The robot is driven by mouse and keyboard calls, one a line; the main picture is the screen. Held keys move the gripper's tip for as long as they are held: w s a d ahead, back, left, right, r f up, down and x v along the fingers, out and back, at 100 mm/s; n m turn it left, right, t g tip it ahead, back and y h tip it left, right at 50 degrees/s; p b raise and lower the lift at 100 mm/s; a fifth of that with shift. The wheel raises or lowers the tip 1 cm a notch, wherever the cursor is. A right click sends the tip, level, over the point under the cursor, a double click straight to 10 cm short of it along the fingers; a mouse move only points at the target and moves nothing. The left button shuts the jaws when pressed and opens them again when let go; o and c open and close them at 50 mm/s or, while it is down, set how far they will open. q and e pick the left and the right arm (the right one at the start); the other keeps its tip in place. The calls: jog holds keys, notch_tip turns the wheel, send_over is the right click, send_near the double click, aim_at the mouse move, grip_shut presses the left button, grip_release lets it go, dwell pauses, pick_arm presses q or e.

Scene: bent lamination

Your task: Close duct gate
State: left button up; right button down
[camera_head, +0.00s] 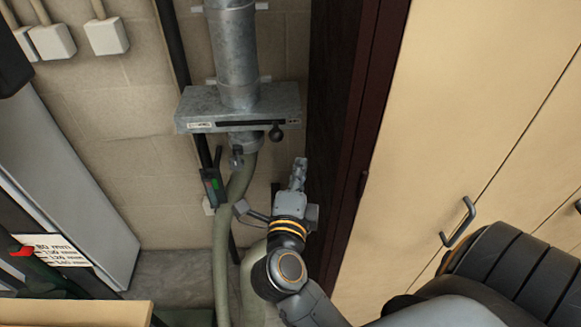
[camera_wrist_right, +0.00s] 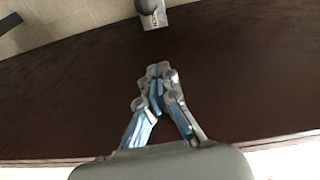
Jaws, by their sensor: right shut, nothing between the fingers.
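The duct gate (camera_head: 243,108) is a grey metal box around the galvanized duct, with a dark slot and a small label on its front face. A dark round knob (camera_head: 276,133) hangs at the right end of that slot. My right gripper (camera_head: 299,165) is shut and empty, below and to the right of the knob and apart from it. In the right wrist view the fingertips (camera_wrist_right: 158,70) meet in front of a dark brown panel. A grey part with a small label (camera_wrist_right: 150,14) shows at the top there; I cannot tell which part it is. My left gripper is not in view.
A tall dark brown panel (camera_head: 335,90) stands close to the right of my gripper. Beige cabinets (camera_head: 470,110) with handles fill the right side. A greenish hose (camera_head: 222,250) hangs below the duct, with a small device (camera_head: 212,184) beside it.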

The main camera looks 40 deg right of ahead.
aim_at(276, 130)
jog(key=w+d+p, duration=0.2)
jog(key=w, duration=0.6)
jog(key=shift+w+d+f+p, duration=0.15)
jog(key=shift+d+f+p, duration=0.1)
jog(key=shift+d+p, duration=0.1)
